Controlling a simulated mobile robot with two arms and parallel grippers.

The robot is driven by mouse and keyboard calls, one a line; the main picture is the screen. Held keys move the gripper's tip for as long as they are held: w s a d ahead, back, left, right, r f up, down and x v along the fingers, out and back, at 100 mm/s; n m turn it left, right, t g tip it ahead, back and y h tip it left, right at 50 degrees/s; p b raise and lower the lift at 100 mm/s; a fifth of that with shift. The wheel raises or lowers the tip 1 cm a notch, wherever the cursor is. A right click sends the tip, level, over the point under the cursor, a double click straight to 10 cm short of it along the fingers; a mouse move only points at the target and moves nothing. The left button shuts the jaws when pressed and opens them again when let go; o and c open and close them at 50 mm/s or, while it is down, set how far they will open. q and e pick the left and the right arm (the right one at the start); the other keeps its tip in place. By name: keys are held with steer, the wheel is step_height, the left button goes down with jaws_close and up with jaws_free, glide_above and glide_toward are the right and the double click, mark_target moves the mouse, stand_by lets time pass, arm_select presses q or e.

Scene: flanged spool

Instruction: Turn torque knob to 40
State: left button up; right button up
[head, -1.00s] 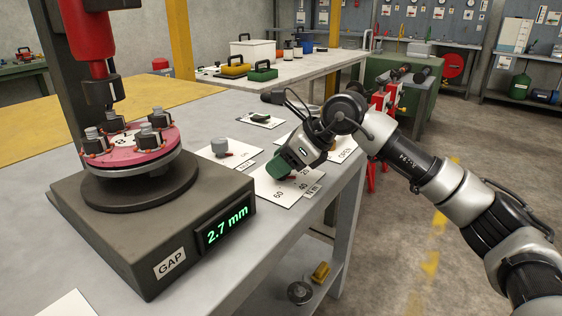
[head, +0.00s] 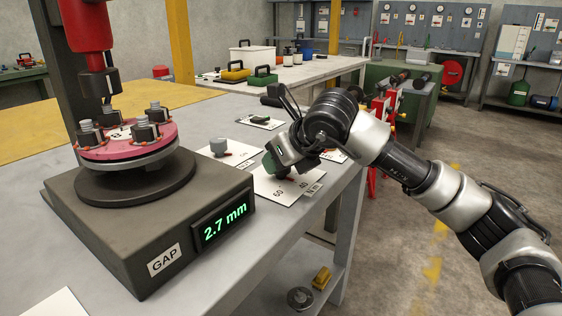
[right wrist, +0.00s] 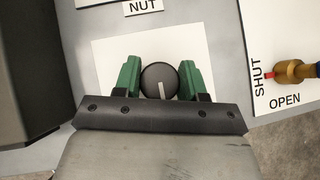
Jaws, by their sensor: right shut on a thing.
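The torque knob (right wrist: 158,79) is dark and round with a white pointer line, seen from above in the right wrist view. The line points down the picture, toward my gripper's body. My right gripper (right wrist: 160,82) is shut on the knob, with one green fingertip on each side. In the head view my right gripper (head: 275,163) is over the white dial plate (head: 262,185) and mostly hides the knob. The marks 60, 40 and N m show on the plate; its other marks are covered. My left gripper is not in view.
A grey nut knob (head: 218,146) stands on its own plate to the left. A valve (right wrist: 291,72) marked SHUT and OPEN is to the right. A dark press base (head: 140,240) shows GAP 2.7 mm on its display (head: 223,223) and carries a red flange (head: 126,140).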

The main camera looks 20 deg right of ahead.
stand_by(0.3)
steer(key=o, duration=0.9)
steer(key=shift+o, duration=0.2)
steer(key=shift+s+d+r, duration=0.1)
steer(key=shift+s+r, duration=0.1)
steer(key=shift+r, duration=0.05)
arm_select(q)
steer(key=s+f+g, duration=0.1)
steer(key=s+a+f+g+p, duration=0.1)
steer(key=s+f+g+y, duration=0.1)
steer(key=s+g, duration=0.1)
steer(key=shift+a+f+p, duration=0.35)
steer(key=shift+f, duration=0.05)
arm_select(e)
steer(key=v, duration=1)
steer(key=shift+s, duration=0.2)
